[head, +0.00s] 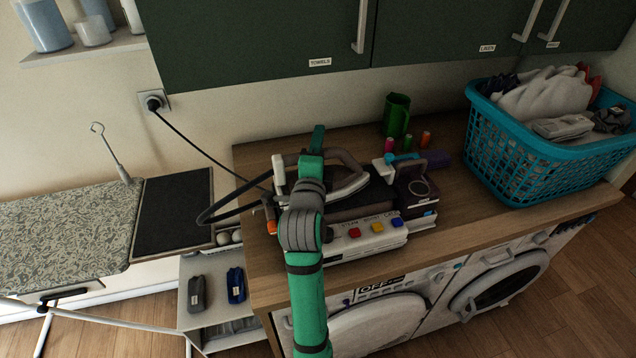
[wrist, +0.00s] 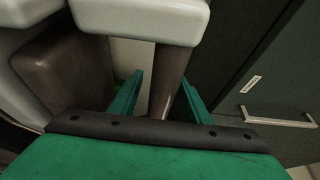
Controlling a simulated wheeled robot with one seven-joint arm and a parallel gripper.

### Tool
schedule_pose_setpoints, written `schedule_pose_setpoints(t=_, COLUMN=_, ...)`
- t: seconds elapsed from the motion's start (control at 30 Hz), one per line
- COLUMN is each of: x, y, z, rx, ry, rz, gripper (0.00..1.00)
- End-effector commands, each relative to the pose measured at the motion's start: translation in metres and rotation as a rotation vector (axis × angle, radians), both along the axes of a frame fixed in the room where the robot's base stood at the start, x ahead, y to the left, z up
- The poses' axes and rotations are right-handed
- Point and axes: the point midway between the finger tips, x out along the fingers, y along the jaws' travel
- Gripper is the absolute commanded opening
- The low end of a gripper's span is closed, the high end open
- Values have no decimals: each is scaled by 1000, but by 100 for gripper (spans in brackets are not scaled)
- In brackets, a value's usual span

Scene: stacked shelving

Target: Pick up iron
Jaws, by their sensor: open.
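The iron (head: 350,184) rests on a steam station on the wooden counter in the head view, its grey handle arching over it. My green arm reaches over the counter and partly hides the iron and the station. My gripper (wrist: 160,92) is open, with one green finger on each side of a brown post (wrist: 172,80) under a pale block (wrist: 140,18) in the wrist view. These look like parts of the iron or its station, but I cannot tell which. Whether the fingers touch the post is unclear.
A black cord runs from the wall socket (head: 154,102) towards the counter. Dark green cabinets (head: 260,45) hang above. An ironing board (head: 65,230) is at the left.

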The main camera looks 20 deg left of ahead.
Motion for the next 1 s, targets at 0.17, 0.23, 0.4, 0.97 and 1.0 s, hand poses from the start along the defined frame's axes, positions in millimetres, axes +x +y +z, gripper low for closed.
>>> schedule_pose_setpoints(t=0.17, x=2, y=1, z=0, rx=0, ry=0, rz=1, gripper=43)
schedule_pose_setpoints(t=0.23, x=2, y=1, z=0, rx=0, ry=0, rz=1, gripper=43)
schedule_pose_setpoints(t=0.4, x=3, y=-4, z=0, rx=0, ry=0, rz=-6, gripper=5)
schedule_pose_setpoints(t=0.97, x=2, y=-2, z=-1, rx=0, ry=2, rz=-2, gripper=0)
schedule_pose_setpoints(t=1.0, x=2, y=-1, z=-1, rx=0, ry=2, rz=-2, gripper=0)
